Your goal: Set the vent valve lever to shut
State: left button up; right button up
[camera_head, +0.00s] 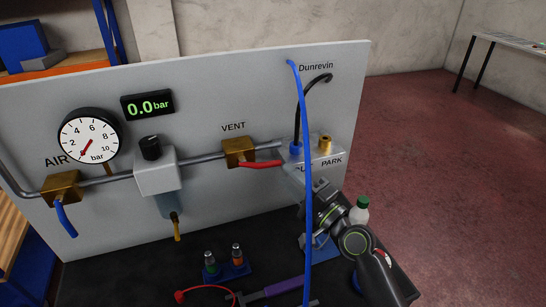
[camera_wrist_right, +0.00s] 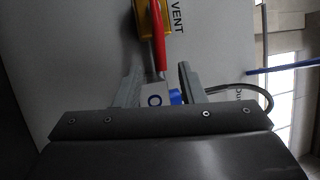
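The vent valve (camera_head: 238,151) is a brass block on the pipe under the VENT label. Its red lever (camera_head: 264,164) points right, roughly along the pipe. In the right wrist view the valve (camera_wrist_right: 154,22) is at the top, and its lever (camera_wrist_right: 159,45) reaches down toward the space between my fingers. My right gripper (camera_head: 300,178) is just right of the lever's free end, partly hidden by the blue hose and the port block. In the wrist view its fingers (camera_wrist_right: 160,82) are apart, with no clear contact on the lever. My left gripper is not in view.
The port block (camera_head: 325,147) with a blue fitting and brass fitting is close to my right gripper. A blue hose (camera_head: 305,215) hangs in front of it. A regulator (camera_head: 156,170), gauge (camera_head: 90,137) and blue-levered air valve (camera_head: 62,188) are left. Small fittings (camera_head: 225,267) stand below.

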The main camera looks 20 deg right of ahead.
aim_at(273, 164)
jog(key=shift+p+x, duration=0.5)
jog(key=shift+x, duration=2.55)
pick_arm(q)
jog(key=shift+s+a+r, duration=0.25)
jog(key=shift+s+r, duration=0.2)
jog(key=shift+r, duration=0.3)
pick_arm(e)
jog(key=shift+c, duration=0.2)
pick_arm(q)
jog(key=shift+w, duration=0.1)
pick_arm(e)
grip_shut()
